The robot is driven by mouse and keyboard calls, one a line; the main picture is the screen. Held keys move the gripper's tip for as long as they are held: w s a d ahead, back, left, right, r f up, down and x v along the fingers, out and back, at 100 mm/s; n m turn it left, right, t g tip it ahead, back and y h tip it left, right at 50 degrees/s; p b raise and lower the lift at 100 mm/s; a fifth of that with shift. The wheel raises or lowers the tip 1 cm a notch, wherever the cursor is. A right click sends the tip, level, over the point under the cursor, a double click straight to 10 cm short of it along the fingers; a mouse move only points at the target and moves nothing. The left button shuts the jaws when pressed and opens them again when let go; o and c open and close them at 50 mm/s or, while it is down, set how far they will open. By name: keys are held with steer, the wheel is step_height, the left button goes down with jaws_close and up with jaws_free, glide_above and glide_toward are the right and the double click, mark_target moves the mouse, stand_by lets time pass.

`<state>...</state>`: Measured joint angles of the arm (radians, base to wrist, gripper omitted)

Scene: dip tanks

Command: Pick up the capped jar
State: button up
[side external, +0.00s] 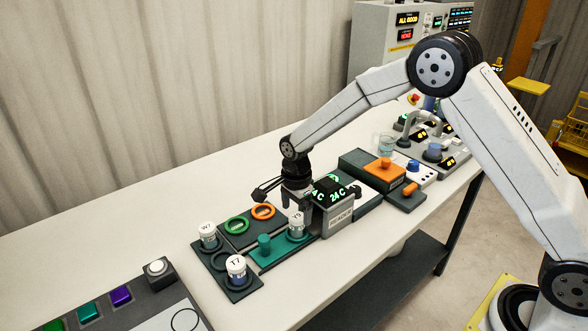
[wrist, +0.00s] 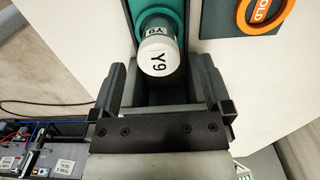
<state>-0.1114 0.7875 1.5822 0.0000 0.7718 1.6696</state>
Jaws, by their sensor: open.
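A white-capped jar marked Y9 (wrist: 157,52) stands in a teal holder, shown in the wrist view. It also shows in the side view (side external: 297,226), upright at the right end of the teal block (side external: 270,250). I cannot tell how deep the jar sits between the fingers. In the side view my gripper (side external: 297,195) is above the jar, its fingers partly hidden.
Capped jars W7 (side external: 208,235) and T7 (side external: 236,268) stand in a dark rack at left. A grey reader box (side external: 337,212) with a 24 C display is close to my gripper's right.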

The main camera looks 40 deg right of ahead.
mark_target(297, 216)
steer(key=shift+s+f, duration=0.1)
steer(key=shift+f, duration=2.4)
steer(key=shift+c, duration=0.2)
jaws_close()
steer(key=shift+r, duration=0.15)
